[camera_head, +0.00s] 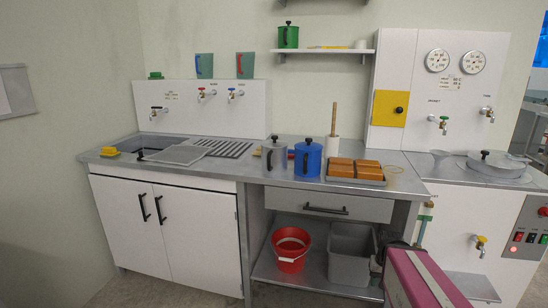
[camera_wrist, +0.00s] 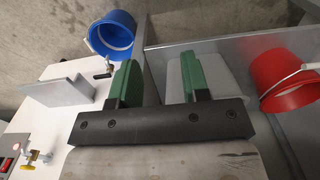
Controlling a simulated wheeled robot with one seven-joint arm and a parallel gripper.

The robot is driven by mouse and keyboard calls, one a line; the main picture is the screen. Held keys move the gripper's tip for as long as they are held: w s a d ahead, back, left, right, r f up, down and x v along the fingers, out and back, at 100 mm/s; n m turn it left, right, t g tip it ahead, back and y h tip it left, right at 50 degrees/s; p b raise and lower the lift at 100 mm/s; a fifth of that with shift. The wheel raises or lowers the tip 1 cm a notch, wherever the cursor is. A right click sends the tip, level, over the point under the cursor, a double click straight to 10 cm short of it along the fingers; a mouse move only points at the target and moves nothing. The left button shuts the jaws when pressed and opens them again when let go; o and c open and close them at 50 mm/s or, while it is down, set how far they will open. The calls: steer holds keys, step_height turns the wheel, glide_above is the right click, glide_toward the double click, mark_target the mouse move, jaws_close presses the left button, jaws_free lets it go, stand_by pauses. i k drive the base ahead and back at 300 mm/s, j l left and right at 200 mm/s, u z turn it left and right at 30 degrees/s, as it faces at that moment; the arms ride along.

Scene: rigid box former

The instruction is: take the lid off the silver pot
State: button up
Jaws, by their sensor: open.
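The silver pot (camera_head: 274,160) stands upright on the metal counter, just left of a blue pot (camera_head: 308,160). Its lid (camera_head: 274,144) is on, with a black knob (camera_head: 274,138) on top. My gripper (camera_wrist: 160,78) shows in the wrist view with its two green fingers apart and nothing held between them. It is low in front of the counter, far from the silver pot. The pot is not in the wrist view.
A sink and drainer (camera_head: 181,154) lie left. Below are a red bucket (camera_head: 291,260) and a grey bin (camera_head: 349,262). A large lidded vessel (camera_head: 499,171) is at right.

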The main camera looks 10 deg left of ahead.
mark_target(274, 143)
steer(key=l+u, duration=0.6)
steer(key=u, duration=0.15)
steer(key=l+u, duration=0.25)
steer(key=u, duration=0.15)
steer(key=k+l+u, duration=0.15)
steer(key=u, duration=0.2)
steer(key=l, duration=0.1)
